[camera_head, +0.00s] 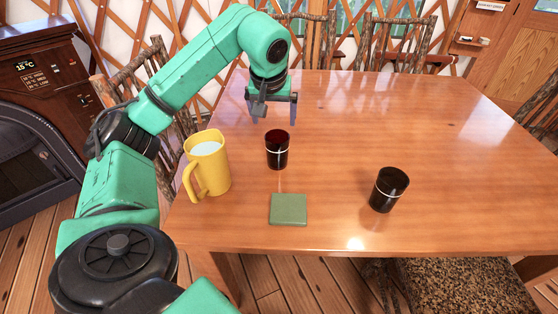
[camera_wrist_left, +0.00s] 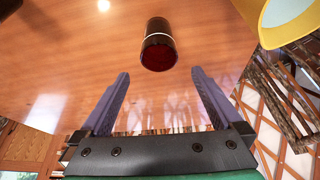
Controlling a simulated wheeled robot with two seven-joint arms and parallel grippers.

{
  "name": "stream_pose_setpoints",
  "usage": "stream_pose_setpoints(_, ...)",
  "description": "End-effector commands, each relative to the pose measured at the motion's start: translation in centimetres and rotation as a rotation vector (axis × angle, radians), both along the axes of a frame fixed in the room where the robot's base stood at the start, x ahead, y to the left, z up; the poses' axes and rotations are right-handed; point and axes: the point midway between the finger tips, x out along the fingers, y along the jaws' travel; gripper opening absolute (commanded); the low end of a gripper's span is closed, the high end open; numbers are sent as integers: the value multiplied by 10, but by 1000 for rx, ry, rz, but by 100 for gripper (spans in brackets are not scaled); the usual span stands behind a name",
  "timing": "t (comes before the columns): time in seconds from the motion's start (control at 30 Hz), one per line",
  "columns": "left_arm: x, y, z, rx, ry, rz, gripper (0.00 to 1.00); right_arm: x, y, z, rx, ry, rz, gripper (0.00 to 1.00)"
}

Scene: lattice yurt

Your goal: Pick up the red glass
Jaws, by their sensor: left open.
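The red glass (camera_head: 277,149) is dark red with a pale band and stands upright on the wooden table (camera_head: 330,110), between the yellow mug and the black glass. My left gripper (camera_head: 272,118) is open and empty, beyond the red glass and above the table. In the left wrist view the red glass (camera_wrist_left: 159,46) lies ahead of the two spread fingers of the left gripper (camera_wrist_left: 158,85), roughly centred between them and apart from them. My right gripper is in neither view.
A yellow mug (camera_head: 211,160) with pale contents stands left of the red glass. A green square coaster (camera_head: 288,209) lies nearer the front edge. A black glass (camera_head: 388,189) stands to the right. The table's far right is clear. Chairs (camera_head: 400,42) stand around it.

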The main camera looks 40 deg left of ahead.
Motion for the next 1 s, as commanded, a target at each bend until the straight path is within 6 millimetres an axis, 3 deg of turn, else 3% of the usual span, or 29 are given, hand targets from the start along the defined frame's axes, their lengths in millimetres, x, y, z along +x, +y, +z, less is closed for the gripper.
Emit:
stream_pose_setpoints(0.27, 18, 13, -58, -1, 5, 3, 100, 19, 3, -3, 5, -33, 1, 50)
stream_pose_setpoints(0.7, 42, 25, -127, -3, 3, 1, 100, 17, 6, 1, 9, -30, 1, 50)
stream_pose_setpoints(0.97, 45, 27, -134, 0, 0, 0, 100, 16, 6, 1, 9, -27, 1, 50)
stream_pose_setpoints(1.0, 45, 27, -134, 0, 0, 0, 88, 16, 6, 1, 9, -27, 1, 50)
